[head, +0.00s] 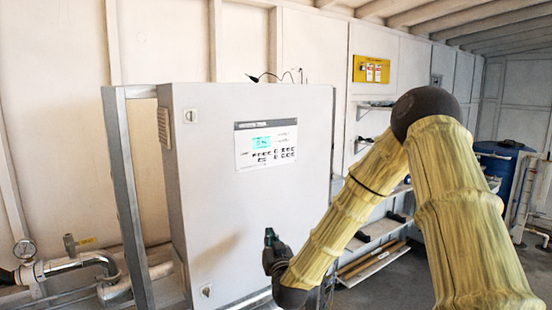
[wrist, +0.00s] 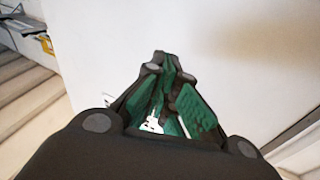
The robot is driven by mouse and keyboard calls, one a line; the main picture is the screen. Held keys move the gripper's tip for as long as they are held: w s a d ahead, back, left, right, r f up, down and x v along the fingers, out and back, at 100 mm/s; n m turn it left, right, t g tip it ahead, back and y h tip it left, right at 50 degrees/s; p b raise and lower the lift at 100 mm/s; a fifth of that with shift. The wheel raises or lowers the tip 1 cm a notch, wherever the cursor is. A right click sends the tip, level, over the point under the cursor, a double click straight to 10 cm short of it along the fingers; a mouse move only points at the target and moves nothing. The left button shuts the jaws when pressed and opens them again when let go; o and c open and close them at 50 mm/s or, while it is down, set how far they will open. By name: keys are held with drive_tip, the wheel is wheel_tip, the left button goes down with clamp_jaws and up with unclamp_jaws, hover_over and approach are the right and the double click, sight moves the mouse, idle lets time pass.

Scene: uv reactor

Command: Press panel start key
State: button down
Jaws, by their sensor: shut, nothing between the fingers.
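The grey control cabinet (head: 215,210) stands at the left of centre in the head view. Its panel (head: 266,144) is high on the front door, with a small lit teal display and rows of small dark keys below it. The key labels are too small to read, so I cannot tell which is the start key. My gripper (head: 270,238) is low in front of the door, below the panel and apart from it. In the wrist view my gripper (wrist: 168,62) has its green-padded fingers together and empty, with the pale cabinet door (wrist: 240,40) beyond.
A grey metal post (head: 128,190) stands beside the cabinet. Shelves (head: 375,235) and a blue barrel (head: 497,165) are at the right behind my arm. The space before the panel is clear.

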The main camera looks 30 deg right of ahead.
sight(276, 157)
drive_tip(key=d+r+m+h+p, duration=0.1)
drive_tip(key=d+r, duration=0.4)
drive_tip(key=r, duration=0.6)
drive_tip(key=s+d+r+m+t+h+p, duration=0.1)
drive_tip(key=d+r+m+h, duration=0.3)
drive_tip(key=r, duration=0.8)
drive_tip(key=shift+s+d+t+h+p, duration=0.35)
drive_tip(key=shift+h+p, duration=0.35)
drive_tip(key=shift+h, duration=0.4)
drive_tip(key=shift+w, duration=0.1)
drive_tip(key=shift+w+a+b, duration=0.2)
drive_tip(key=shift+w, duration=2)
drive_tip(key=shift+w+a+b, duration=0.15)
drive_tip(key=shift+w+b, duration=0.05)
drive_tip(key=shift+w, duration=1.95)
drive_tip(key=shift+w, duration=0.15)
drive_tip(key=shift+w+b, duration=0.3)
drive_tip(key=shift+b, duration=0.05)
